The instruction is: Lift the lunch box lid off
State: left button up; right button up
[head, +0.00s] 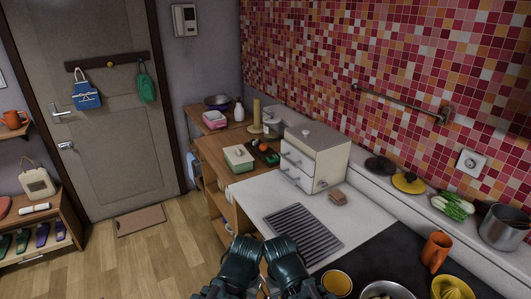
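A box with a green rim and a cream top (239,157) sits on the wooden counter left of the white drawer unit. It looks like the lunch box. I cannot tell for sure whether its cream top is a lid. A black tray or box (264,152) with orange and green pieces stands right beside it. A pink box with a pale top (215,119) stands farther back. Two dark parts of my arms show at the bottom centre, well short of these boxes.
A white drawer unit (314,157) stands right of the boxes. A grey ribbed drain mat (303,232) and a brown sponge-like block (338,198) lie on the pale worktop. An orange mug (435,250) and several bowls stand at right.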

aim_at(237, 154)
jog(key=i+j, duration=0.35)
jog(key=j, duration=0.2)
jog(key=i+j, duration=0.75)
jog(key=j, duration=0.3)
jog(key=i+j+z, duration=0.35)
jog(key=k+j, duration=0.1)
